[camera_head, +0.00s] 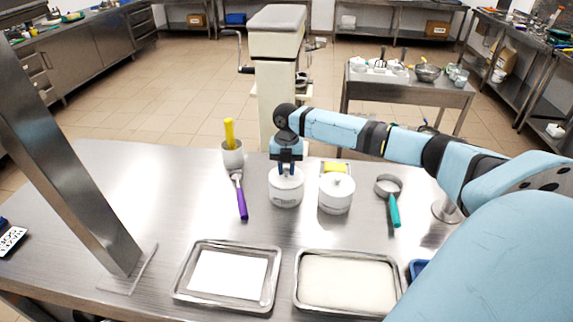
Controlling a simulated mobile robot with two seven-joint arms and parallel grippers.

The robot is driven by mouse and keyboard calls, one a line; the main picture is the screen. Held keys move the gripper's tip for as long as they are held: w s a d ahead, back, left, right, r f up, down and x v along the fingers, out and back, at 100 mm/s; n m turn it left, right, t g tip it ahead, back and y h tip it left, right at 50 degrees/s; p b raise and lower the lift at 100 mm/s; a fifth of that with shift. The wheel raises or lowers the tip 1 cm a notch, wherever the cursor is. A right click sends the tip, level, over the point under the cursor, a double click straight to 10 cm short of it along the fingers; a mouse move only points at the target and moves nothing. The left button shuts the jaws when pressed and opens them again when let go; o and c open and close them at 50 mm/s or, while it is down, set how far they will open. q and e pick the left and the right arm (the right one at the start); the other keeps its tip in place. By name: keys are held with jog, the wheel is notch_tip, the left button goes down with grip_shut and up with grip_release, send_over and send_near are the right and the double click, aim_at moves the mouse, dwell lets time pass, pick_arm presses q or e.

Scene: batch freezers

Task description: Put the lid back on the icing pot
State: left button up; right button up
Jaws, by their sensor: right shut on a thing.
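A white pot (286,196) with small dark marking on its front stands on the steel table, and I take it as the icing pot. My right gripper (287,172) points straight down at its top, with its fingers shut on the lid (276,175). The fingers hide the lid's middle, and I cannot tell whether the lid rests fully on the rim. A second white pot (336,198) stands close on the right, with a knobbed lid on it. My left gripper is not in view.
A white cup with a yellow-handled tool (230,135) and a purple-handled utensil (241,200) are left of the pot. Two trays (179,287) (300,299) lie in front. A steel post (75,170) stands left.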

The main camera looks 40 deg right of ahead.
jog(key=shift+p, duration=0.45)
jog(key=shift+f+p, duration=0.15)
jog(key=shift+p, duration=0.55)
dwell(1.5)
jog(key=o, duration=1.4)
jog(key=shift+o, duration=0.2)
